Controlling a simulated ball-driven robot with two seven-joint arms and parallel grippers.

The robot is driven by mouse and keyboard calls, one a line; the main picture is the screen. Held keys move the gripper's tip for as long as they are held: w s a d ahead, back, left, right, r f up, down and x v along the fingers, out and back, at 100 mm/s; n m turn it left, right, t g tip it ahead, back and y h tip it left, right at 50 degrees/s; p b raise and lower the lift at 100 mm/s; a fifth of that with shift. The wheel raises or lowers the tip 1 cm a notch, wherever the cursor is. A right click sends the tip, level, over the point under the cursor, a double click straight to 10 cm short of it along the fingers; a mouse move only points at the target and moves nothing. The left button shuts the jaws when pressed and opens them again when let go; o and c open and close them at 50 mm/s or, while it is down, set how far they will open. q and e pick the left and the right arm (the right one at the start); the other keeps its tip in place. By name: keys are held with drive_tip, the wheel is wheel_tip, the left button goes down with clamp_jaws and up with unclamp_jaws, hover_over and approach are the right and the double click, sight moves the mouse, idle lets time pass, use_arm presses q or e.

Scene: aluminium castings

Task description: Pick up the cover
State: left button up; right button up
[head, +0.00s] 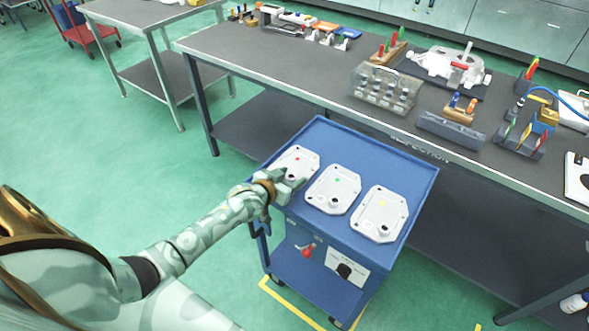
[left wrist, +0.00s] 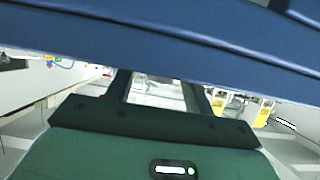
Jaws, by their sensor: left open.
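Three pale aluminium covers lie flat in a row on the blue cart top: one with a red dot (head: 299,160), one with a green dot (head: 333,189) and one with a yellow dot (head: 380,214). My left gripper (head: 292,178) is at the cart's left edge, by the near end of the red-dot cover and partly hiding it. I cannot tell if it touches the cover. In the left wrist view its dark fingers (left wrist: 160,90) are apart, and no cover is recognisable between them. My right gripper is in neither view.
The blue cart (head: 420,172) has a raised rim, which spans the top of the left wrist view (left wrist: 160,45). A long grey workbench (head: 330,75) stands behind it, holding a casting (head: 447,66), racks and tools. Green floor is open at left.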

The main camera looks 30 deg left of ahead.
use_arm(q)
clamp_jaws()
drive_tip(key=shift+r, duration=0.1)
drive_tip(key=shift+r, duration=0.1)
